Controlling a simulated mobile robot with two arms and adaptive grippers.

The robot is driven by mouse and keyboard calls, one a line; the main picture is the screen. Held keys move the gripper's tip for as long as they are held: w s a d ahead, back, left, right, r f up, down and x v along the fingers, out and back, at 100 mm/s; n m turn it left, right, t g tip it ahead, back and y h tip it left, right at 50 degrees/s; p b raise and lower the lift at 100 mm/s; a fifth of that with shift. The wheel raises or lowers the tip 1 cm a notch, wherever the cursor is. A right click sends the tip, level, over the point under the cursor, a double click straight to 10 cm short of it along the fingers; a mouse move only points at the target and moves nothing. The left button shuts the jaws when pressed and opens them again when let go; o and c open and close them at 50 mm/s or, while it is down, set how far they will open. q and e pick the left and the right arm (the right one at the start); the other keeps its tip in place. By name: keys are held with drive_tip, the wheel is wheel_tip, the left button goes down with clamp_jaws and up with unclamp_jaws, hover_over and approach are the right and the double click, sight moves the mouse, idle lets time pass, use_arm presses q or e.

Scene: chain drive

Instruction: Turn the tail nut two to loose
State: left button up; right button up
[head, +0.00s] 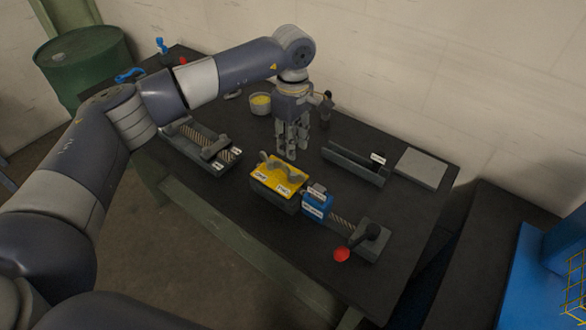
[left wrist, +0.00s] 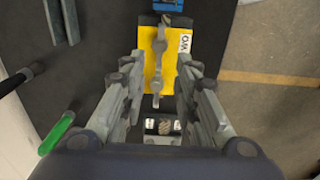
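A yellow plate (head: 266,181) sits near the table's middle, with a wavy grey piece (head: 279,170) on top and two white labels. It also shows in the left wrist view (left wrist: 175,70), where one label appears to read "TWO". A blue block (head: 318,202) with white labels, too small to read, sits to its right. A ribbed screw runs on to a grey end block (head: 372,248) with a black handle. I cannot tell which part is tail nut two. My left gripper (head: 290,153) points down just behind the yellow plate, open and empty. My right gripper is out of view.
A grey fixture (head: 196,142) with a screw stands at left. A grey channel (head: 352,166) and flat grey plate (head: 421,168) are at right. A cup with yellow contents (head: 260,103) stands behind; a red knob (head: 341,255) is at the front edge.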

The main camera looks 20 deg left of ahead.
sight(293, 169)
use_arm(q)
wheel_tip(293, 169, down, 10)
drive_tip(key=p, duration=0.3)
drive_tip(key=shift+d+r+p, duration=0.1)
drive_tip(key=shift+r+p, duration=0.15)
drive_tip(key=shift+p, duration=0.15)
drive_tip(key=shift+f, duration=0.4)
clamp_jaws()
